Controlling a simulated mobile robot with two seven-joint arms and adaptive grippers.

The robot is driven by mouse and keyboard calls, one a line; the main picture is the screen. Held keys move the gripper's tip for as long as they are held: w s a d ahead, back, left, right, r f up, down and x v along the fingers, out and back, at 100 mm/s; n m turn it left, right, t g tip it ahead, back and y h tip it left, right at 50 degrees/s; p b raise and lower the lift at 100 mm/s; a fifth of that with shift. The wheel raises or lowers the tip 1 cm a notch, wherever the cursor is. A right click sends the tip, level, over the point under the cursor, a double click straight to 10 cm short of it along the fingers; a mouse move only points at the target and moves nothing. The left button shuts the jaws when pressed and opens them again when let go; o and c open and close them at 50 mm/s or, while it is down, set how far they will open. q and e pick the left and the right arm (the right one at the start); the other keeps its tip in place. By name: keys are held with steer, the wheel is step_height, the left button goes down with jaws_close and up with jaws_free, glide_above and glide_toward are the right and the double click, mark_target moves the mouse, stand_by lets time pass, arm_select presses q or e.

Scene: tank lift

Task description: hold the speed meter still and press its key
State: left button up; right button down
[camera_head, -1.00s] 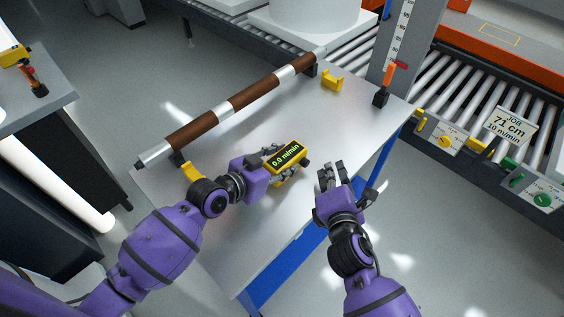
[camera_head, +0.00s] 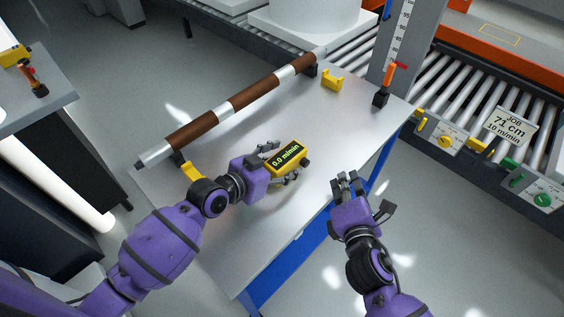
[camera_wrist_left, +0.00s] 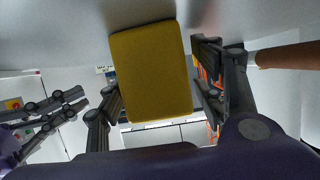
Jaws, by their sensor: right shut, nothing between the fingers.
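The speed meter (camera_head: 287,155) is a yellow box with a dark display reading 0.0 m/min. It is over the table, and a dark round part sits at its right end. My left gripper (camera_head: 281,163) has its fingers spread on either side of the meter, with a gap showing at the upper finger. In the left wrist view the meter's plain yellow face (camera_wrist_left: 152,72) lies between the fingers. I cannot make out the key. My right gripper (camera_head: 346,177) is shut and empty near the table's right edge, apart from the meter.
The metal table (camera_head: 235,225) has free room in front of the meter. A brown and silver roller (camera_head: 235,105) lies along its back edge. A yellow bracket (camera_head: 332,79) and an orange-handled tool (camera_head: 385,85) stand at the far end. A roller conveyor (camera_head: 445,95) runs beyond.

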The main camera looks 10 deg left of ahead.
arm_select(q)
steer(key=v, duration=1.2)
steer(key=shift+r, duration=0.1)
